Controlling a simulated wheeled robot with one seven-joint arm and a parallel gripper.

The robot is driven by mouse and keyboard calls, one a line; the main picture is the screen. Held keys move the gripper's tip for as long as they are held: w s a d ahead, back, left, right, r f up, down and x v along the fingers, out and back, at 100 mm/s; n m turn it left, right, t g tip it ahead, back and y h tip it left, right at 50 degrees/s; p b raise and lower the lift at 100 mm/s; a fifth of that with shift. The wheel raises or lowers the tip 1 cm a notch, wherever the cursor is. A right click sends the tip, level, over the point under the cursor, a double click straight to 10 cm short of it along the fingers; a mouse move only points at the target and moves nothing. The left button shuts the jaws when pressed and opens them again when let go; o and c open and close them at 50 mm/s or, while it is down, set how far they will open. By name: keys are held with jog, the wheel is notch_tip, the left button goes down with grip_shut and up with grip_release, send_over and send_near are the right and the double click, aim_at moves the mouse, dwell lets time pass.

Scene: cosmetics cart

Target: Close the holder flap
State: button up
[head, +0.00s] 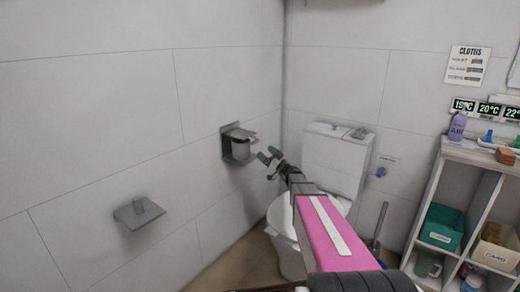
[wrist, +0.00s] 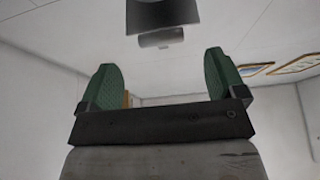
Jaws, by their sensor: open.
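A dark grey holder (head: 228,150) is fixed to the left wall near the corner, with a pale grey roll (head: 241,149) in it. Its flap (head: 240,133) sticks out from the wall above the roll; its exact angle is hard to tell. My gripper (head: 269,155), with green finger pads, is open and empty just right of the holder, apart from it. In the wrist view my open fingers (wrist: 161,82) point toward a dark plate (wrist: 162,14) with a grey cylinder (wrist: 161,38) below it, at the top centre. They do not appear to touch it.
A second grey wall fixture (head: 138,213) is lower on the left wall. A white toilet (head: 335,162) stands behind my arm, with a toilet brush (head: 379,225) to its right. A white shelf (head: 447,190) with bins is at far right. The wall around the holder is clear.

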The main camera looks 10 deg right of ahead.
jog(key=shift+v, duration=2.05)
jog(key=s+a+f+m+g+h, duration=0.1)
jog(key=s+a+f+g+h, duration=0.1)
jog(key=s+a+f+g, duration=0.5)
jog(key=s+a+f+m+g+h, duration=0.1)
jog(key=s+a+f+g+h, duration=0.1)
jog(key=s+a+f+g, duration=0.45)
jog(key=s+d+f+m+g+h, duration=0.1)
jog(key=s+d+f+m+h, duration=0.1)
jog(key=s+h, duration=0.4)
jog(key=s+d+f+m+g+h, duration=0.1)
jog(key=s+d+m+h, duration=0.4)
jog(key=s, duration=0.8)
jog(key=d+f+h, duration=0.1)
jog(key=d, duration=0.1)
jog(key=shift+d+f+g, duration=0.2)
jog(key=shift+d+g, duration=0.15)
